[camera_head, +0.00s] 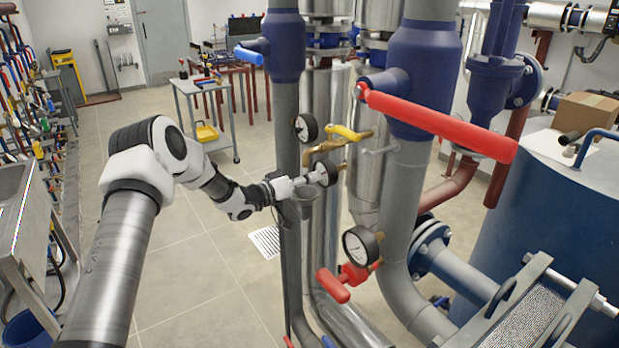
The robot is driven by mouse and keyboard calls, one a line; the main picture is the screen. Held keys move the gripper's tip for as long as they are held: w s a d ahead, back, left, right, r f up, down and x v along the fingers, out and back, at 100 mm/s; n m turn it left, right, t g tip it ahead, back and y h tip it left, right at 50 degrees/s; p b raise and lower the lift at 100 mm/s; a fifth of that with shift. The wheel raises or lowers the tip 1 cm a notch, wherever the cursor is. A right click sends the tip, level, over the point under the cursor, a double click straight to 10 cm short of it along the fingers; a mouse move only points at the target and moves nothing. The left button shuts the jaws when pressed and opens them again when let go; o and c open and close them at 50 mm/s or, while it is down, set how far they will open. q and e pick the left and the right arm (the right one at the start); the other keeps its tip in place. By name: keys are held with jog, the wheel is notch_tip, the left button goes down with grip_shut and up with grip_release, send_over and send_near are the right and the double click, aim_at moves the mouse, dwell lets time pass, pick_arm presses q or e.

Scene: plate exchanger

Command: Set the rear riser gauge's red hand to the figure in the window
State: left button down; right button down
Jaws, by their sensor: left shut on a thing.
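A small dark-rimmed gauge (332,172) sits among the grey and steel pipes at the middle, below a brass valve with a yellow lever (346,132). I take it for the rear riser gauge. My left gripper (314,179) is at its face from the left, shut on a small part at the gauge's front. The fingers hide most of the dial, so I cannot read the red hand or the window's figure. My right gripper is not in view.
Another gauge (306,128) is just above, and a larger white-faced gauge (361,246) is lower right by a red-handled valve (340,280). A long red lever (440,122) crosses the upper right. A blue tank (540,220) stands right. Open tiled floor lies left.

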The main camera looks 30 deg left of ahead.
pick_arm(q)
jog(key=shift+n, duration=1.2)
jog(key=c, duration=1.2)
grip_release()
jog(key=shift+o, duration=0.6)
jog(key=shift+w+d, duration=0.15)
jog(key=v, duration=1.2)
jog(key=shift+w+f, duration=0.1)
